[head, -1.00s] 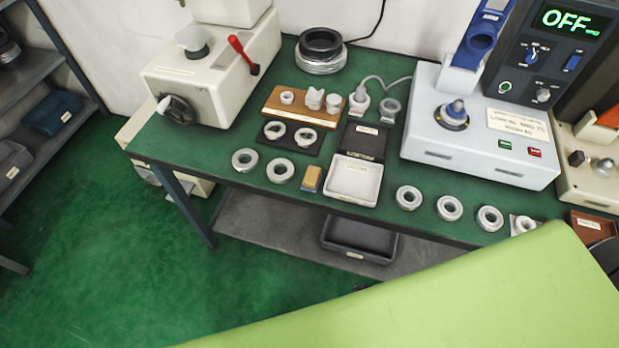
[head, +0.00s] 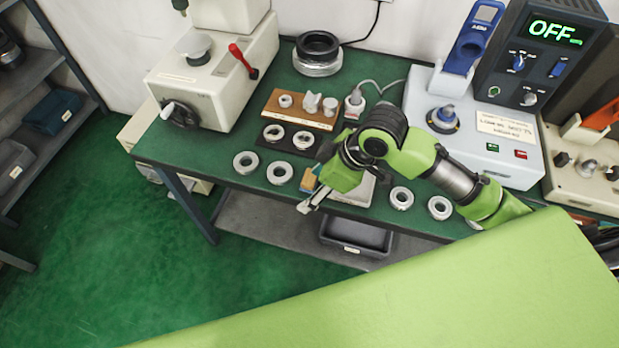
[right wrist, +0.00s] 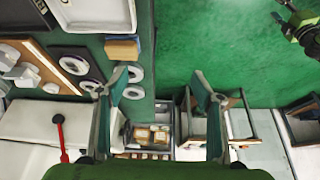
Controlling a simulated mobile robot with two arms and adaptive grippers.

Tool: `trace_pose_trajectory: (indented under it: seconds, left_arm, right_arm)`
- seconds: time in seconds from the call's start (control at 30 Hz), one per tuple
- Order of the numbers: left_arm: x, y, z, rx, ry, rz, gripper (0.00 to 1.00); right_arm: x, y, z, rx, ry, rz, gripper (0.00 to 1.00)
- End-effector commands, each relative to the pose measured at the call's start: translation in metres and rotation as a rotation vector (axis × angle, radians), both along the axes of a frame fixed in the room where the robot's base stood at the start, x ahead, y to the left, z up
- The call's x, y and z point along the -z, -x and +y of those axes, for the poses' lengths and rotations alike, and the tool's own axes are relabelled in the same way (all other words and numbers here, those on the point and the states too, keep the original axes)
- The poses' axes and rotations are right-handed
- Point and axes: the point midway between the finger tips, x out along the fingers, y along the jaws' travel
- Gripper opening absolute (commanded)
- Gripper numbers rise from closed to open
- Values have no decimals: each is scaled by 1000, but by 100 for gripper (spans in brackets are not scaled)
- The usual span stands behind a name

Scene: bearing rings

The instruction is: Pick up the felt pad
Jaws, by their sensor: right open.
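The felt pad (head: 309,180) is a small block, tan with a blue-grey layer, lying near the front edge of the green bench; my right gripper partly covers it in the head view. In the right wrist view the felt pad (right wrist: 122,48) lies whole near the bench edge, above and left of the space between the fingers. My right gripper (head: 306,204) is at the bench's front edge, beside the pad in the head view. In the right wrist view the right gripper (right wrist: 160,85) has its fingers wide apart, with nothing between them.
Metal rings (head: 279,172) lie left of the pad, more (head: 401,198) to the right. A white tray (head: 357,191) stands close beside it, partly behind my arm. A grey bin (head: 355,236) sits on the lower shelf. The floor in front of the bench is clear.

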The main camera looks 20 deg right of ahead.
Motion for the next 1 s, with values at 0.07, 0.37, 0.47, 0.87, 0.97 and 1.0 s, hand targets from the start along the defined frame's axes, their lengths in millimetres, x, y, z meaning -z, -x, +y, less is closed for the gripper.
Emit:
trace_pose_trajectory:
  seconds: [0.07,0.37,0.47,0.87,0.97,1.0]
  left_arm:
    - [0,0,0,0,0,0,40]
    - [0,0,-1,-1,1,0,40]
    - [-1,0,-1,-2,1,0,40]
    - [-9,0,-1,-3,1,0,40]
    - [-10,0,-1,-4,1,0,40]
    - [-10,0,-1,-4,1,0,40]
  right_arm:
    - [-16,-19,-20,-28,30,1,61]
    - [-52,-47,-61,-39,47,37,61]
    - [-50,-49,-61,-39,44,42,61]
    - [15,-64,-38,-39,43,42,61]
    - [22,-66,-36,-39,44,39,61]
    - [24,-66,-35,-39,45,39,61]
